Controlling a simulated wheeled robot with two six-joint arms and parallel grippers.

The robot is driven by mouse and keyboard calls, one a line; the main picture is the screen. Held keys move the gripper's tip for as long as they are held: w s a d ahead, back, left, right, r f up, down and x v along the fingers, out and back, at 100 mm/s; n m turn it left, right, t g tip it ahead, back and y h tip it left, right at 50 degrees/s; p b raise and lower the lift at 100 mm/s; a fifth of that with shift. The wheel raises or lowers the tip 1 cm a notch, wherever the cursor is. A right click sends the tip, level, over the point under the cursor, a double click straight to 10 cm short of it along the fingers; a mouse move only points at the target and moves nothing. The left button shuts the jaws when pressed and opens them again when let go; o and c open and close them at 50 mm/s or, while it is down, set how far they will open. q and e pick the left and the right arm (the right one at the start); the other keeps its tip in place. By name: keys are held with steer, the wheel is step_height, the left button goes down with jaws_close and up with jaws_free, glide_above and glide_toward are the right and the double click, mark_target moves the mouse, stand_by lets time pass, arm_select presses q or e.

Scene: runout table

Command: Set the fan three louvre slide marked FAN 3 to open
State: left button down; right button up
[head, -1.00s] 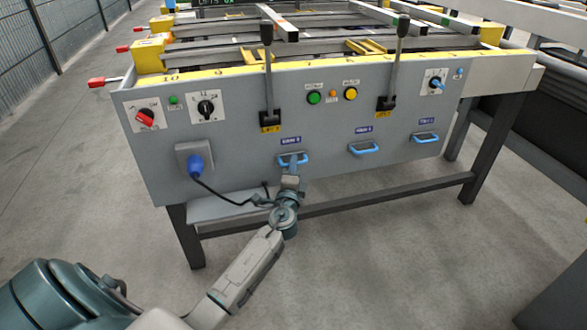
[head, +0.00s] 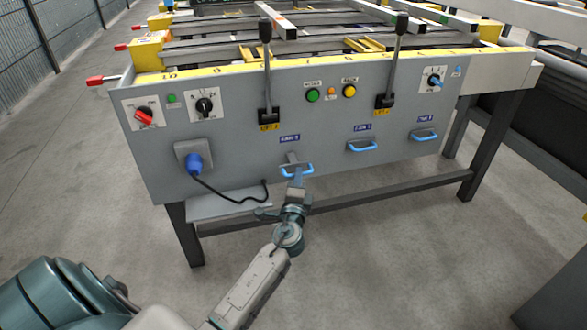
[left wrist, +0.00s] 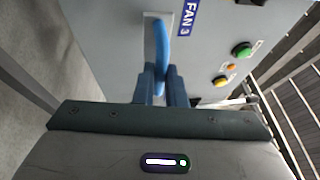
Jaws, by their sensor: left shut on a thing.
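The FAN 3 slide has a blue handle (head: 309,170) low on the grey panel, under a blue label (head: 290,139). A short grey piece (head: 292,158) shows between the handle and the panel, so the handle stands out from the panel face. The left wrist view shows the blue handle (left wrist: 160,40) and the label reading FAN 3 (left wrist: 188,18). My left gripper (head: 297,182) is shut on this handle; its two dark fingers (left wrist: 161,80) sit either side of it in the left wrist view. My right gripper is not in view.
Two similar blue handles (head: 362,147) (head: 424,135) sit to the right. Above are two black levers (head: 266,80) (head: 396,60), green (head: 312,95) and yellow (head: 349,91) buttons, and knobs. A blue plug (head: 194,162) with a loose black cable is to the left.

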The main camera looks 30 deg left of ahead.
arm_select(q)
steer(key=shift+s+d, duration=0.55)
steer(key=shift+d, duration=0.05)
steer(key=c, duration=1.5)
jaws_free()
steer(key=v, duration=1)
steer(key=shift+s+d, duration=0.15)
steer(key=shift+s, duration=0.2)
steer(key=shift+f, duration=0.15)
